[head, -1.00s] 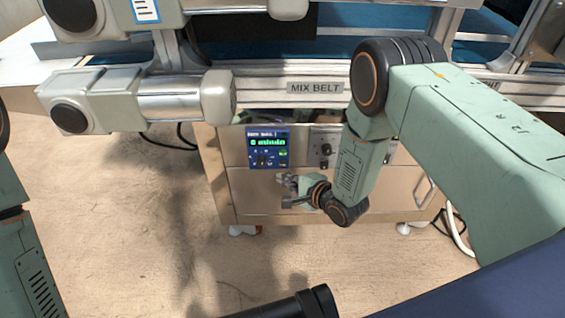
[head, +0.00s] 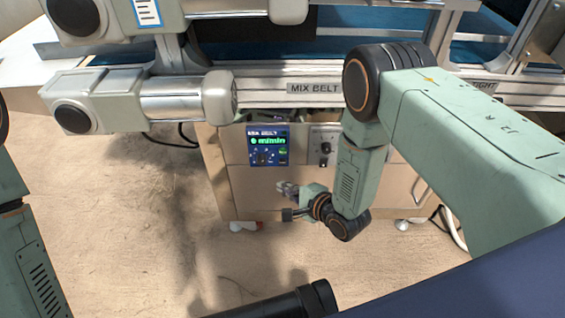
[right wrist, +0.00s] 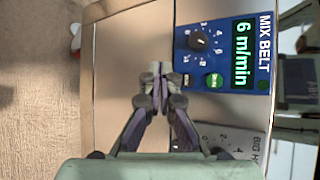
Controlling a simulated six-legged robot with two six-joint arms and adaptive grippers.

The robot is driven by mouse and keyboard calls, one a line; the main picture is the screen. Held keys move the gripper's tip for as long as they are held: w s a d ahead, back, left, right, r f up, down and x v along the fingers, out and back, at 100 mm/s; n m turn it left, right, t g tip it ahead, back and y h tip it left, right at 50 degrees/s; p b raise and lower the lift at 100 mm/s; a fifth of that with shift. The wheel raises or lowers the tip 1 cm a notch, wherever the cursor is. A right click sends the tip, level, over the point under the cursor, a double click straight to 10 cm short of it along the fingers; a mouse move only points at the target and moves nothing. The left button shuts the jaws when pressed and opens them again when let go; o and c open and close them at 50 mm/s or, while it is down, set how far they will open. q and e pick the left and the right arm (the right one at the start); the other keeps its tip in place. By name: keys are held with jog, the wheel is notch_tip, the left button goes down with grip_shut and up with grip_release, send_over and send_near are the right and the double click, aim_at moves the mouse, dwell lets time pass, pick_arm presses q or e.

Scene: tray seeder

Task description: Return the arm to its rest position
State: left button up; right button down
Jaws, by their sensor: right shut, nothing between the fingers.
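My right gripper (head: 285,201) is shut and empty in the head view, in front of the lower part of the metal cabinet under the belt. It also shows in the right wrist view (right wrist: 161,78), with its fingers together and nothing between them. The blue mix belt control panel (head: 268,145) is above the gripper in the head view; in the right wrist view the panel (right wrist: 226,78) reads 6 m/min beside a black knob (right wrist: 199,41) and a green button (right wrist: 214,80). The gripper appears apart from the panel. My left gripper is not in view; only part of the left arm shows.
The metal cabinet (head: 240,195) stands on casters below the mix belt frame (head: 265,92). A second panel with a black knob (head: 325,148) is right of the blue one. Motor housings (head: 130,103) stick out at the left. The floor (head: 120,230) in front is clear.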

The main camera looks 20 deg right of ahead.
dwell(0.3)
jog(key=s+d+f+n+g+h+p, duration=0.1)
jog(key=s+d+f+n+g+h, duration=0.15)
jog(key=s+n, duration=0.45)
jog(key=s+d+f+n+g+h+p, duration=0.1)
jog(key=s+d+f+n+g, duration=0.25)
jog(key=s, duration=0.65)
pick_arm(q)
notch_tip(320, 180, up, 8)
jog(key=p, duration=0.6)
pick_arm(e)
jog(key=s+r+n+g+h, duration=0.1)
jog(key=s+r+n+g, duration=0.2)
jog(key=s+r, duration=0.3)
jog(key=s+r+n+g, duration=0.2)
jog(key=s+r, duration=0.5)
jog(key=s, duration=0.4)
jog(key=shift+s+d+n+g+h, duration=0.35)
jog(key=shift+d+n+g, duration=0.05)
jog(key=shift+n, duration=0.15)
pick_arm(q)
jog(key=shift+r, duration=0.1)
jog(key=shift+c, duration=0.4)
